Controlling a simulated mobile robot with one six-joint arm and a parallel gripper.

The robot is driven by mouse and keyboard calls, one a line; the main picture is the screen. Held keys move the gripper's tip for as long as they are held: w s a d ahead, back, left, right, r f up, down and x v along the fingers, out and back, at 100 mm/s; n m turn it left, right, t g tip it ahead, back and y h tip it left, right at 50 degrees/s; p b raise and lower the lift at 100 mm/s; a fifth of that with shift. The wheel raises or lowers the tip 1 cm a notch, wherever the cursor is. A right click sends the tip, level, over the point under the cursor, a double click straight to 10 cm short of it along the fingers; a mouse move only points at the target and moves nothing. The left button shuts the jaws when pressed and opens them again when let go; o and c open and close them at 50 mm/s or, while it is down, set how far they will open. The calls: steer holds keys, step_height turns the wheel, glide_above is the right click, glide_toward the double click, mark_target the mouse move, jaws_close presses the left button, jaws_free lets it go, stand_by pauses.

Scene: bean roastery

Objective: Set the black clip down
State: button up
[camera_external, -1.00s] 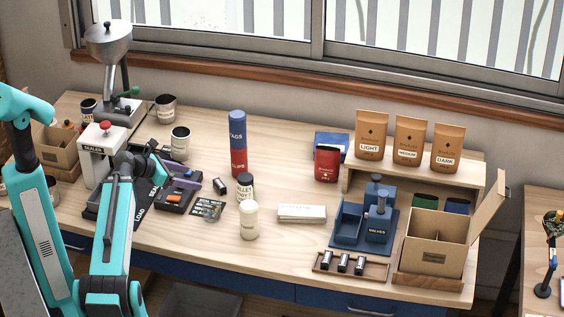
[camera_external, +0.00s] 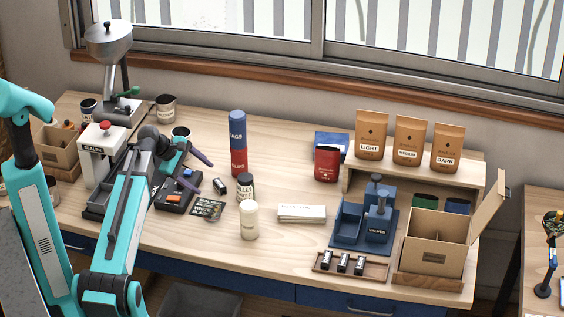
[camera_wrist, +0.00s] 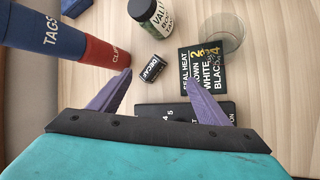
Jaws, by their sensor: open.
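My gripper (camera_external: 205,176) is over the left part of the workbench, above the black device with an orange part (camera_external: 172,198). Its two purple fingers are spread wide in the wrist view (camera_wrist: 158,80), with nothing held between them.
A dark printed card (camera_external: 207,209) lies right of the device. Bench around the white box (camera_external: 301,213) is mostly clear.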

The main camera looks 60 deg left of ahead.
steer(key=w+m+g, duration=0.2)
steer(key=m, duration=0.4)
step_height(320, 180, up, 8)
steer(key=m+g+y+p, duration=0.15)
steer(key=m+g, duration=0.35)
steer(key=m, duration=1.2)
glide_above(221, 182)
steer(key=shift+f+p, duration=0.2)
steer(key=shift+p, duration=0.1)
steer(key=shift+f, duration=0.1)
steer(key=shift+f+p, duration=1)
steer(key=shift+f, duration=3.25)
steer(key=shift+f+p, duration=1.25)
steer(key=shift+f, duration=1.35)
